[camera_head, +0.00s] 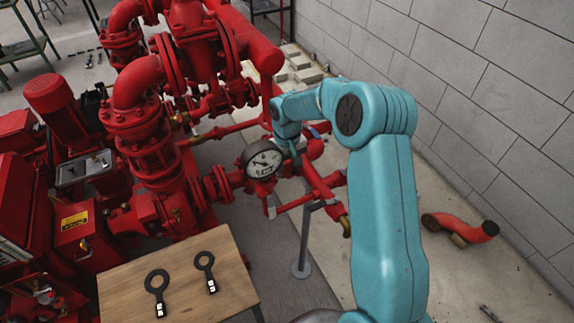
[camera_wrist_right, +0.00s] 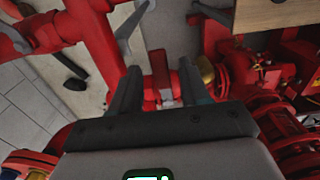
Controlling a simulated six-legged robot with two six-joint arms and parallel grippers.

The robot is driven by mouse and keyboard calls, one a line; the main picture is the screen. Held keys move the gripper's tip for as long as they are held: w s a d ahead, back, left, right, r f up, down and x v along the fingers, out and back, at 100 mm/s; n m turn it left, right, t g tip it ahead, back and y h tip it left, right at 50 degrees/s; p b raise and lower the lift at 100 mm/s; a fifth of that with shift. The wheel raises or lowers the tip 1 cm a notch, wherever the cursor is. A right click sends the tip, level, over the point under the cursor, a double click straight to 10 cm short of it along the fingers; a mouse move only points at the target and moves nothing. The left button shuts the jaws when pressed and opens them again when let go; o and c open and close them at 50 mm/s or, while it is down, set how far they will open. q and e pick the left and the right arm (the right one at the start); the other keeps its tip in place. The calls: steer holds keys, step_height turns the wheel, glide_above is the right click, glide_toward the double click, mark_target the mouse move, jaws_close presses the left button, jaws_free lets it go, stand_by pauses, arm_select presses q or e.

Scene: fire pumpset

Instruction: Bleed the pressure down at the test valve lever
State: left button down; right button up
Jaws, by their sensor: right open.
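The red pipework (camera_head: 310,180) with a round white-faced pressure gauge (camera_head: 264,163) stands in the middle of the head view. My right gripper (camera_head: 297,152) is beside the gauge, partly hidden by my teal arm. In the right wrist view its two dark fingers (camera_wrist_right: 158,88) are apart, with a red pipe fitting (camera_wrist_right: 160,72) showing beyond the gap. A grey lever-like part (camera_wrist_right: 132,20) shows past the fingers near a red pipe; I cannot tell for certain that it is the test valve lever. I cannot tell whether the fingers touch anything. My left gripper is out of view.
A wooden table (camera_head: 205,262) at the front holds two black ring-ended tools (camera_head: 157,283). A grey post (camera_head: 303,240) stands on the floor beside the pipework. A red elbow pipe (camera_head: 462,228) lies on the floor at right, near the grey block wall (camera_head: 470,100). Red pump machinery fills the left.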

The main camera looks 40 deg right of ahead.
mark_target(284, 172)
jaws_close()
steer(key=shift+a+f+b, duration=0.1)
steer(key=shift+a+b, duration=0.05)
steer(key=shift+b, duration=0.2)
steer(key=shift+w+a+m+b, duration=0.15)
steer(key=shift+a+m+b, duration=0.15)
steer(key=shift+m, duration=0.4)
jaws_free()
step_height(284, 172, up, 17)
steer(key=shift+f, duration=0.15)
